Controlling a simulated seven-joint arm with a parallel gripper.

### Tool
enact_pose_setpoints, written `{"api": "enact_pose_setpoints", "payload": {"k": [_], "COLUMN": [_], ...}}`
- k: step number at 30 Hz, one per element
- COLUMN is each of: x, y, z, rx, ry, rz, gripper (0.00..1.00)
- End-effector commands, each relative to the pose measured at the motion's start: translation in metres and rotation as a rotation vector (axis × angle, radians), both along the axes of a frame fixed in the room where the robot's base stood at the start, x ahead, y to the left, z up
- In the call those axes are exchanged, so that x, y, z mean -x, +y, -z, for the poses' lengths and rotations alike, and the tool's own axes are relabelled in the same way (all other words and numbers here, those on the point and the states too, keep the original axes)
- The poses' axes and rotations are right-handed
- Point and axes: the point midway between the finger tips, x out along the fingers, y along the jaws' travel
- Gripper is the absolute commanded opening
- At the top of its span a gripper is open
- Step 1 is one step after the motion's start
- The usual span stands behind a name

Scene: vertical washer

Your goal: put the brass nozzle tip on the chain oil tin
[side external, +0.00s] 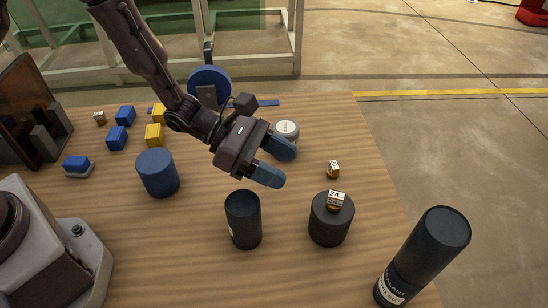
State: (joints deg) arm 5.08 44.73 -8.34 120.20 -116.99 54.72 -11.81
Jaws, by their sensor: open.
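A small brass piece with a white top marked 24 (335,201) sits on top of a short dark cylinder (329,225). A similar small brass piece (333,169) stands on the table behind it. I cannot tell which one is the nozzle tip. A taller dark tin (243,220) stands to the left, its label mostly turned away. A large black tin (430,250) at the front right has a partly readable sealant label. No chain oil label is readable. My gripper (283,164) is open above the table, blue fingers apart and empty, left of the brass pieces.
A blue cylinder (157,173) stands left of the dark tin. Several blue and yellow blocks (117,138) lie at the back left. A white round item (287,130) is just behind my gripper. The table's right edge runs close to the large black tin.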

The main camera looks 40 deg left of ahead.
Motion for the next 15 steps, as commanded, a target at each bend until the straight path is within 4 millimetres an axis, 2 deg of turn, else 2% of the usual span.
{"api": "enact_pose_setpoints", "payload": {"k": [10, 13, 15], "x": [0.004, 0.009, 0.019], "y": [0.007, 0.008, 0.01], "z": [-0.007, -0.027, -0.051], "rx": [-0.005, -0.034, -0.08], "ry": [-0.012, -0.081, -0.174], "rz": [0.013, 0.085, 0.184], "gripper": [0.54, 0.54, 0.54]}}
